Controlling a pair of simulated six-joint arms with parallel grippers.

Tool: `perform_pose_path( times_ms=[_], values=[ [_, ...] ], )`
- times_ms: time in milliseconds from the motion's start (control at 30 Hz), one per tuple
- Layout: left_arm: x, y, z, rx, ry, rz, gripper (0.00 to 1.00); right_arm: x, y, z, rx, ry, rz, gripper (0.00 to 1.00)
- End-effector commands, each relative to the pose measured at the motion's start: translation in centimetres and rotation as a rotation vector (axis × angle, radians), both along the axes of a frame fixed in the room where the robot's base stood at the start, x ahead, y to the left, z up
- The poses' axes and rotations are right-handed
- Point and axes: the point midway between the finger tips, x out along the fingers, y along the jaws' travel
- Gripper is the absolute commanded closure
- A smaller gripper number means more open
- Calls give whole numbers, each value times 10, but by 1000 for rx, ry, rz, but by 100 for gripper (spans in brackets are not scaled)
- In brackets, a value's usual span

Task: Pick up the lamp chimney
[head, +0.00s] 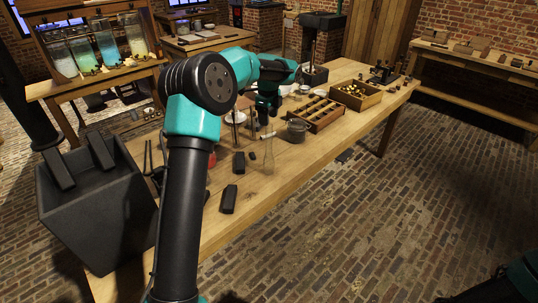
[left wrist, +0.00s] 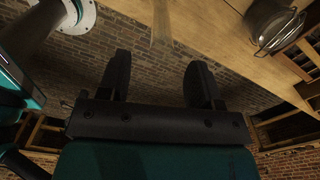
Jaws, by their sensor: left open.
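The lamp chimney looks to be the clear glass piece (head: 268,156) standing upright near the front edge of the workbench, narrow at the top and wider below. A pale, see-through shape at the top of the left wrist view (left wrist: 161,22) appears to be the same glass. My left gripper (head: 263,122) points down above the bench, behind the glass in the head view and apart from it. In the left wrist view its two black fingers (left wrist: 158,82) are spread with nothing between them. My right gripper is out of the picture.
A grey jar (head: 296,131) stands right of the glass, beside a divided wooden tray (head: 318,115). Dark blocks (head: 229,199) lie on the bench (head: 262,186) nearer the viewer. A large black bin (head: 100,215) is at left.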

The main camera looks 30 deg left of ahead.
Motion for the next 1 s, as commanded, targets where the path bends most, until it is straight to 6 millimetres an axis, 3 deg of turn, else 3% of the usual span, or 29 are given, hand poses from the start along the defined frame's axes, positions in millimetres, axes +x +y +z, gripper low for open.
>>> perform_pose_path(
  times_ms=[167, 600, 1000],
  values=[
    [0, 0, -19, 0, 2, 0, 41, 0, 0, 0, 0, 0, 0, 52],
    [0, 0, -25, 0, 1, 0, 41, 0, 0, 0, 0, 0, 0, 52],
    [2, -1, -70, 0, 1, 0, 41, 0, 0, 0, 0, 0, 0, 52]
  ],
)
